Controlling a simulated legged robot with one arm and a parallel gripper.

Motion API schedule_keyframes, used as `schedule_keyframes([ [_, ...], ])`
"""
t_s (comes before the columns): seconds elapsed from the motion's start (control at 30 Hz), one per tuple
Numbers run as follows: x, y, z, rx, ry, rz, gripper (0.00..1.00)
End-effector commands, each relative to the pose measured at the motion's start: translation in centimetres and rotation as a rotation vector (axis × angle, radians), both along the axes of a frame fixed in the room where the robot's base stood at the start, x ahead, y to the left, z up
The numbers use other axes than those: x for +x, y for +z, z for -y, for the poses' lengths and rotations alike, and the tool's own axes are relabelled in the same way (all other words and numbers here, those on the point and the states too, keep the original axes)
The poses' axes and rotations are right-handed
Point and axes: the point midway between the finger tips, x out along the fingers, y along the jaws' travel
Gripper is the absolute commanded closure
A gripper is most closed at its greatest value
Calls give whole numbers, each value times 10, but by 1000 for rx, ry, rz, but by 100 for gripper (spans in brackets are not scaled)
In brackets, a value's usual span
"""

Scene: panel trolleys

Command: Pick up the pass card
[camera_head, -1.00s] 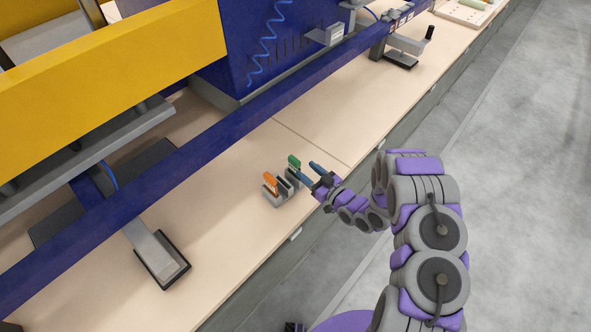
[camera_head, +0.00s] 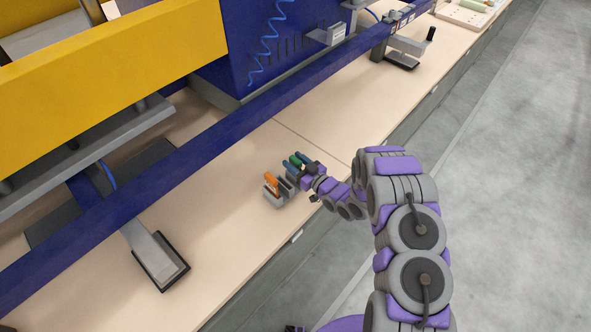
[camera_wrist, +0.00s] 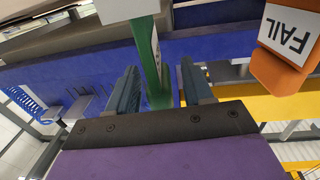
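The green card (camera_head: 294,161), which I take for the pass card, stands upright in a small grey holder (camera_head: 274,200) on the bench. Its lettering is not readable. In the wrist view the green card (camera_wrist: 151,62) shows edge-on between the two fingers of my gripper (camera_wrist: 159,68), with a gap on both sides. My gripper (camera_head: 300,163) is open around the card in the head view, partly hiding it. An orange card (camera_head: 271,182) stands beside it in the holder; in the wrist view this orange card (camera_wrist: 288,45) reads "FAIL".
A blue rail (camera_head: 215,130) runs diagonally above the bench (camera_head: 225,205), behind the holder. A yellow beam (camera_head: 110,70) is at upper left. A grey clamp foot (camera_head: 160,262) stands at front left. The bench around the holder is mostly clear.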

Motion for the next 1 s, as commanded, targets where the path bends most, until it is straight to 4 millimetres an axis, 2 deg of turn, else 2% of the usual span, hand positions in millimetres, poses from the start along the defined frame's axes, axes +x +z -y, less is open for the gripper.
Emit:
schedule_keyframes([
  [0.07, 0, 0, 0, 0, 0, 0, 57],
  [0.5, 0, 0, 0, 0, 0, 0, 99],
  [1.0, 0, 7, 0, 0, 0, 0, 100],
])
